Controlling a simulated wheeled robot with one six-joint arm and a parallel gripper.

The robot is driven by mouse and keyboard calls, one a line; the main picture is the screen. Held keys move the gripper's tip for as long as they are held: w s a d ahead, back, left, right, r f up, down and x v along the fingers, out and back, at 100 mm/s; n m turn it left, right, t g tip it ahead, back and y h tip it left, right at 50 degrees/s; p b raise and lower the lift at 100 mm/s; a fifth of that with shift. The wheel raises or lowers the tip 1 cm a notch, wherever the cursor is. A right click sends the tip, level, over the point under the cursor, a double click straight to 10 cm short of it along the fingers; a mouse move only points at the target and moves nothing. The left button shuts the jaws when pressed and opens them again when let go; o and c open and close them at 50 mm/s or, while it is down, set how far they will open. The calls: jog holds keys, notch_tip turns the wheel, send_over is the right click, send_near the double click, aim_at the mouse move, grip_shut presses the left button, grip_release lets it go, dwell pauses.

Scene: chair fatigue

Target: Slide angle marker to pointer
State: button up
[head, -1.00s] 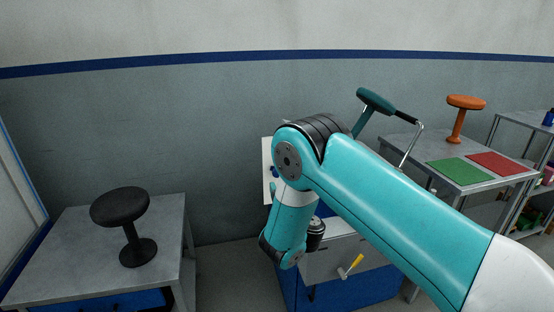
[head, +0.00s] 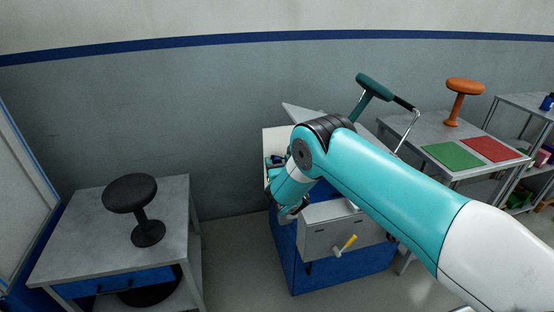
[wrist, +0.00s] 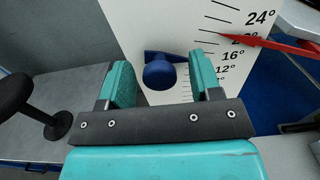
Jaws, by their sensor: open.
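The angle marker is a blue knob (wrist: 159,74) with a flat blue piece behind it, on a white scale board (wrist: 135,22) in the wrist view. The red pointer (wrist: 262,40) comes in from the right, its tip at the printed scale, partly covering a label below 24°. The marker sits left of the numbers, lower in the picture than the pointer tip, around the 16° label. My gripper (wrist: 161,65) is open, its teal fingers on either side of the knob, with visible gaps. In the head view my arm hides much of the board (head: 272,138).
A grey table with a black stool (head: 130,193) stands at the left. A blue cabinet (head: 315,262) with a yellow-handled tool (head: 347,244) is below the board. At the right, a table holds a green mat (head: 452,155), a red mat (head: 492,150) and an orange stool (head: 463,87).

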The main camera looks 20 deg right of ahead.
aim_at(278, 147)
jog(key=shift+w, duration=0.35)
jog(key=shift+c, duration=0.2)
grip_shut()
jog(key=shift+d+r+m+p, duration=0.3)
jog(key=shift+r+p, duration=0.15)
jog(key=shift+r, duration=0.5)
jog(key=shift+d+r+m+p, duration=0.25)
jog(key=shift+r+p, duration=0.15)
jog(key=shift+r, duration=0.5)
jog(key=shift+f, duration=0.1)
jog(key=shift+o, duration=0.2)
grip_release()
